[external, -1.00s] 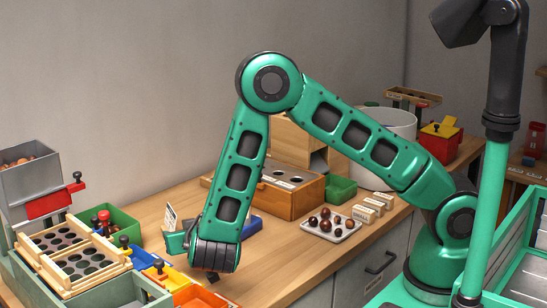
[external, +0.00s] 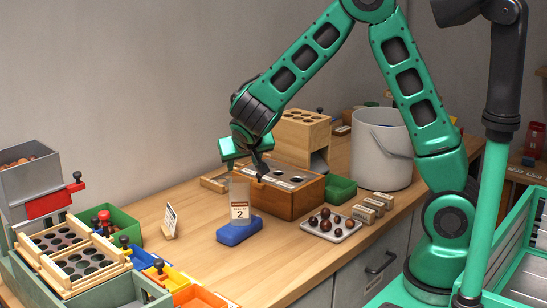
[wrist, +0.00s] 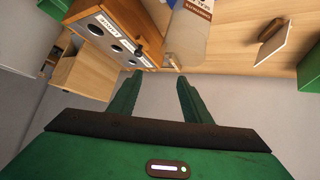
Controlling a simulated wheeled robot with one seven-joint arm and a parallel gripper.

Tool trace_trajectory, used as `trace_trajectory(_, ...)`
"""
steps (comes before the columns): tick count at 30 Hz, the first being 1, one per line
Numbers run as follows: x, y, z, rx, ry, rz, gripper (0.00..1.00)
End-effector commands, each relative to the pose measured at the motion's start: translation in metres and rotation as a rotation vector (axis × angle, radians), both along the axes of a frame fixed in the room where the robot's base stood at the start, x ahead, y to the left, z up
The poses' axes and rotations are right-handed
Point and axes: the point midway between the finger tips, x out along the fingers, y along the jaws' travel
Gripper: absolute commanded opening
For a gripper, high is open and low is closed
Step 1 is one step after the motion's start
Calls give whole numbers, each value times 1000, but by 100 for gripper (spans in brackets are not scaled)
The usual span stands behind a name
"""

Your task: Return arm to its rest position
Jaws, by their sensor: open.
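My gripper (external: 258,160) is raised above the worktop at the end of my bent arm, near the front left of the wooden box with holes in its top (external: 290,196). In the wrist view my gripper (wrist: 158,95) shows two green fingers apart, with nothing between them. A clear bag with a label reading 2 (external: 240,200) stands upright on a blue base (external: 238,232), just below and left of my gripper. The bag also shows in the wrist view (wrist: 187,38), beyond the fingers and apart from them.
A tray of chestnuts (external: 349,232), small labelled blocks (external: 374,203), a green bin (external: 340,188) and a white bucket (external: 372,165) stand to the right. A small card (external: 170,217), a slotted wooden rack (external: 75,270) and coloured bins are at left. Bare worktop lies between.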

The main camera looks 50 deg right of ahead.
Motion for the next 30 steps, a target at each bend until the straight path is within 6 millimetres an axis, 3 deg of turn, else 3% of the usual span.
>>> trace_trajectory(1, -16, -28, 11, 9, 33, -37, 44)
trace_trajectory(6, -80, -96, 28, 56, 179, -122, 44)
trace_trajectory(13, -184, -153, 43, 175, 365, -187, 44)
trace_trajectory(18, -265, -168, 48, 297, 483, -188, 44)
trace_trajectory(24, -352, -160, 51, 452, 587, -140, 44)
trace_trajectory(30, -403, -143, 51, 553, 639, -73, 44)
